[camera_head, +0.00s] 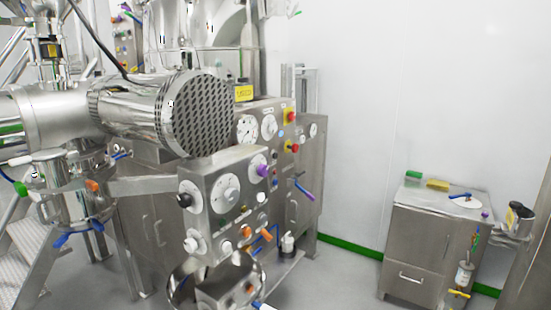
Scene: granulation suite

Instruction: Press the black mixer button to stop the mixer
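A steel control panel (203,180) stands near the middle, with dials, knobs and small buttons on its front. A black round knob or button (185,200) sits at its left edge. I cannot tell which of these is the black mixer button, and labels are too small to read. A large steel mixer-like drum (130,105) with a perforated round end lies above the panel at the left. I see no motion cue on it. My gripper is not in view.
Behind the panel is a second cabinet with gauges (247,128) and red buttons on yellow plates (290,117). A purple handle (262,171) and blue levers (304,190) stick out. A round steel vessel (180,285) is below. A low steel cabinet (430,240) stands right; floor between is clear.

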